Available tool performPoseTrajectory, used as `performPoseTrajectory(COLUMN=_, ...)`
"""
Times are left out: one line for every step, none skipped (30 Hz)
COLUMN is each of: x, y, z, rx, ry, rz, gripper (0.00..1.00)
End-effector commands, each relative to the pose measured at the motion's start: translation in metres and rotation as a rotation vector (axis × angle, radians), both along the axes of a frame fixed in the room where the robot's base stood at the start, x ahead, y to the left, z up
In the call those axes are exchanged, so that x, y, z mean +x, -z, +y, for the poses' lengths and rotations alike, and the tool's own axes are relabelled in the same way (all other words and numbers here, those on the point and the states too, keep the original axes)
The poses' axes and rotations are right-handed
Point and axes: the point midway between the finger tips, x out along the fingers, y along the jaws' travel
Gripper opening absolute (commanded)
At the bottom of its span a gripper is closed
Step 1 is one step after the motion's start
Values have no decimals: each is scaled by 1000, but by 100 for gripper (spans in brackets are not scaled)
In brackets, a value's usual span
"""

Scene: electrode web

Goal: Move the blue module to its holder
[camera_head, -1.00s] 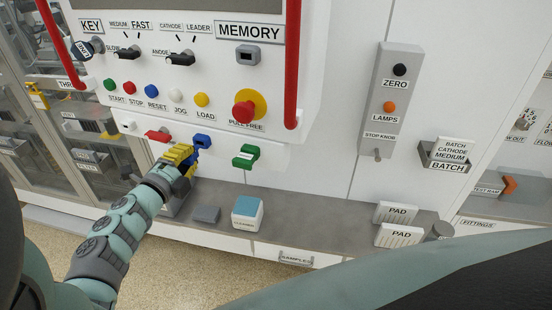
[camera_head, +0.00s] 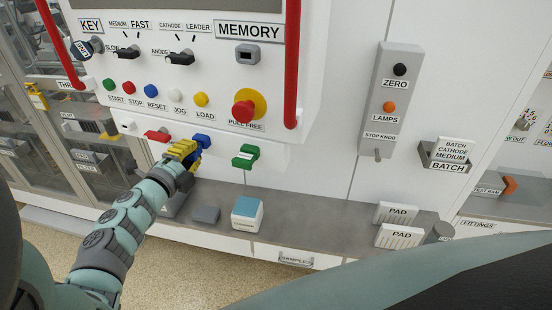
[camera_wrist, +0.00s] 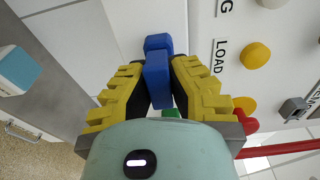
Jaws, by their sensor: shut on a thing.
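My gripper (camera_head: 187,149) is at the white panel's lower edge, its yellow ribbed fingers shut on the blue module. In the wrist view the module (camera_wrist: 158,80) is a blue block between the fingertips. Directly beyond it is another blue block (camera_wrist: 158,42), which the head view shows as a blue fitting (camera_head: 202,140) on the panel, between a red one and a green one. The module and the fitting look very near each other; I cannot tell whether they touch. The fingers hide most of the module in the head view.
The red fitting (camera_head: 157,135) is close to the left and the green one (camera_head: 246,154) to the right. Buttons (camera_head: 152,91) sit above. Red rails (camera_head: 292,65) flank the panel.

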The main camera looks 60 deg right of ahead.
Motion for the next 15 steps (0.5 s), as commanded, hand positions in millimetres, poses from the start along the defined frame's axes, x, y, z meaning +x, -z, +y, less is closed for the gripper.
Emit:
performPoseTrajectory(x=-1, y=0, z=-3, rx=-1, ry=5, rz=0, gripper=0)
performPoseTrajectory(x=-1, y=0, z=-3, rx=-1, ry=5, rz=0, gripper=0)
performPoseTrajectory(x=-1, y=0, z=-4, rx=-1, ry=4, rz=0, gripper=0)
performPoseTrajectory(x=0, y=0, z=-5, rx=-1, ry=4, rz=0, gripper=0)
performPoseTrajectory(x=0, y=0, z=-6, rx=-1, ry=4, rz=0, gripper=0)
performPoseTrajectory(x=0, y=0, z=-6, rx=-1, ry=4, rz=0, gripper=0)
performPoseTrajectory(x=0, y=0, z=-7, rx=-1, ry=4, rz=0, gripper=0)
performPoseTrajectory(x=0, y=0, z=-8, rx=-1, ry=4, rz=0, gripper=0)
performPoseTrajectory(x=1, y=0, z=-9, rx=-1, ry=4, rz=0, gripper=0)
performPoseTrajectory(x=1, y=0, z=-10, rx=-1, ry=4, rz=0, gripper=0)
performPoseTrajectory(x=1, y=0, z=-10, rx=-1, ry=5, rz=0, gripper=0)
performPoseTrajectory(x=1, y=0, z=-11, rx=0, ry=5, rz=0, gripper=0)
performPoseTrajectory(x=1, y=0, z=-12, rx=0, ry=5, rz=0, gripper=0)
performPoseTrajectory(x=1, y=0, z=-13, rx=0, ry=5, rz=0, gripper=0)
performPoseTrajectory(x=1, y=0, z=-13, rx=0, ry=5, rz=0, gripper=0)
